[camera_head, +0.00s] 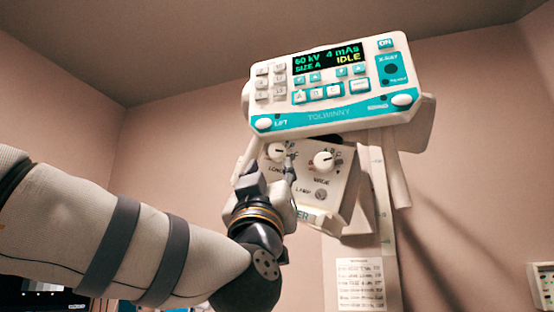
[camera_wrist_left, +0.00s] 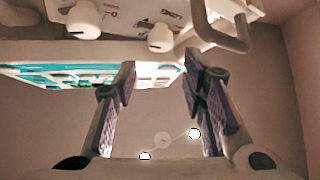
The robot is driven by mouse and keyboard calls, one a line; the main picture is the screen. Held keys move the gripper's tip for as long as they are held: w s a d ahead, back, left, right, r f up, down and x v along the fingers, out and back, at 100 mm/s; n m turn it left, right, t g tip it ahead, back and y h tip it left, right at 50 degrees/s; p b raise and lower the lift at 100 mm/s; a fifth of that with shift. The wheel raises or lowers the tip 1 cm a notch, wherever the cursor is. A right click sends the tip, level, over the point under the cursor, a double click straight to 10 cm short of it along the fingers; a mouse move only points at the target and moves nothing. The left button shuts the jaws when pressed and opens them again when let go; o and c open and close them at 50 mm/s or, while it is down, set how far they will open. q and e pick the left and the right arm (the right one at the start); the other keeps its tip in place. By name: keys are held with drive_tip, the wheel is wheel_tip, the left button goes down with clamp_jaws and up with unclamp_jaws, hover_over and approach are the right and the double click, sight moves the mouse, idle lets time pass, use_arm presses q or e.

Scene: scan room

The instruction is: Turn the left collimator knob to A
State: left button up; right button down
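The left collimator knob (camera_head: 277,152) is a white round knob on the pale collimator front (camera_head: 345,180), above the partly hidden lettering "LONG". Its pointer setting is too small to read surely. A second white knob (camera_head: 323,161) sits to its right. My left gripper (camera_head: 270,169) is just below the left knob in the head view. In the left wrist view, its two fingers (camera_wrist_left: 160,68) are spread with nothing between them. The left knob (camera_wrist_left: 160,37) shows beyond the fingertips, apart from them; the other knob (camera_wrist_left: 83,18) is farther left. My right gripper is not in view.
A control panel (camera_head: 335,85) with a lit display reading "60 kV 4 mAs, SIZE A, IDLE" hangs directly above the knobs. A bent handle (camera_wrist_left: 225,32) stands close by the left knob. A printed sheet (camera_head: 360,284) is below. Bare wall lies to the left.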

sight(276, 153)
use_arm(q)
drive_tip(key=x, duration=0.8)
drive_tip(key=shift+w, duration=0.25)
